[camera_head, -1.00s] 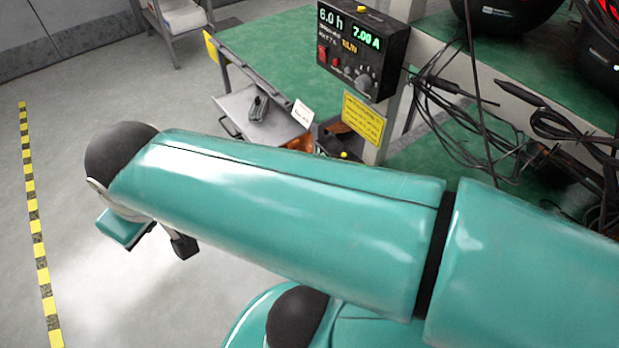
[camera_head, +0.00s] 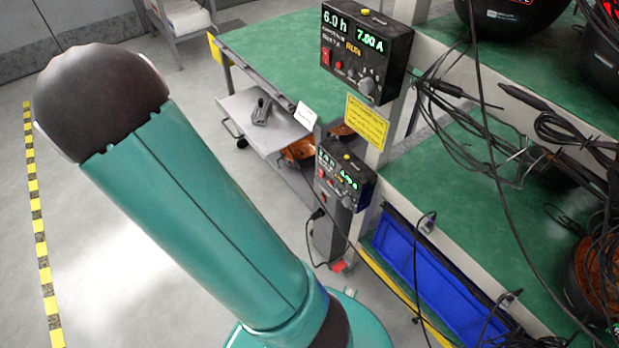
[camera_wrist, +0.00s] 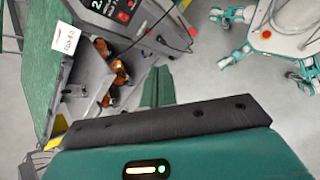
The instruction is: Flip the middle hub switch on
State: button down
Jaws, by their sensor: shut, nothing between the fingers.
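Two black hub boxes are mounted on the rack post in the head view. The upper hub (camera_head: 388,62) shows green digits and yellow text, with a red switch (camera_head: 326,57) at its left. The lower hub (camera_head: 345,178) also has a lit display and a small red switch (camera_head: 321,172). I cannot tell which one is the middle hub or how the switches are set. In the wrist view, a hub (camera_wrist: 117,12) is cut off by the top edge. My gripper (camera_wrist: 157,84) is shut and empty, apart from that hub; it is hidden in the head view.
Cables hang across the rack's right side. A blue bin (camera_head: 425,275) sits low on the rack. The floor at left is clear.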

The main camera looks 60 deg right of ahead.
aim_at(320, 176)
jog(key=s+d+f+n+g+h, duration=0.1)
jog(key=s+d+f+n+h, duration=0.1)
jog(key=d+f+n+h, duration=0.2)
jog(key=s+d+f+n+g+h, duration=0.1)
jog(key=s+d+f+n+h, duration=0.2)
jog(key=d+f, duration=0.7)
notch_tip(320, 176, down, 3)
jog(key=shift+s+d+f+n+g+h, duration=0.15)
jog(key=shift+d+n+g+h, duration=0.2)
jog(key=shift+n, duration=0.35)
jog(key=x, duration=1.4)
